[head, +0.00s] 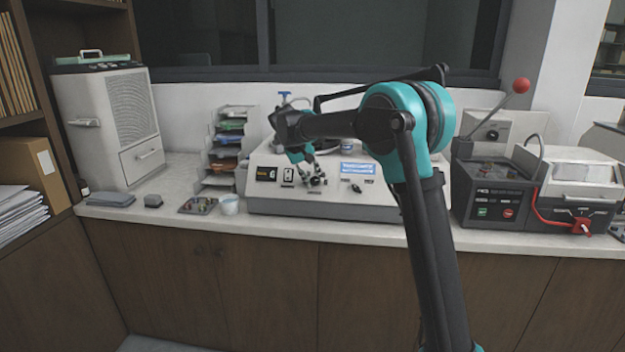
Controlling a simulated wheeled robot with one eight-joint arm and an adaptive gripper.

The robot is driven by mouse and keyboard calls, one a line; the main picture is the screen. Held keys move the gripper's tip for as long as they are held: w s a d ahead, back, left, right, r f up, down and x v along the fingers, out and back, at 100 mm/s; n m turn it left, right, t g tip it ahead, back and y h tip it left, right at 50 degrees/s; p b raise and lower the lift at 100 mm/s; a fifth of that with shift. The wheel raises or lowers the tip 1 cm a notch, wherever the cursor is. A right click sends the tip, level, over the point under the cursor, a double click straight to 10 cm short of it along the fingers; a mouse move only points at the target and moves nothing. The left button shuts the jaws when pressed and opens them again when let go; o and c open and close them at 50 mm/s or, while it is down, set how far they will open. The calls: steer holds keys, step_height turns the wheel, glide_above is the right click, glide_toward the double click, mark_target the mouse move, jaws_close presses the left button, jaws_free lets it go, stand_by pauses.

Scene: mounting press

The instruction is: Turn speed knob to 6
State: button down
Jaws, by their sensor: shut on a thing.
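The light grey machine (400,212) with a sloped front panel stands on the counter in the head view. Its panel carries a small dark display (266,174), a switch (288,174), a blue label (358,168) and a dark control (356,188) below the label. My gripper (316,182) reaches down to the panel between the switch and the blue label. Its fingers are shut on what appears to be the speed knob, which they hide. The knob's pointer and scale cannot be read, and the display's characters are too small to be sure of.
A rack of coloured trays (228,148), a small tray (198,206) and a white cup (229,204) stand left of the machine. A dark press with a red-balled lever (520,86) stands to the right. The counter's front edge (300,222) runs below the panel.

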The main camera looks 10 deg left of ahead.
steer(key=shift+d+m+g+y, duration=0.15)
steer(key=shift+m+g+y, duration=0.15)
steer(key=shift+m+y, duration=0.9)
steer(key=shift+m, duration=0.3)
steer(key=c, duration=1.2)
jaws_free()
steer(key=v, duration=1.2)
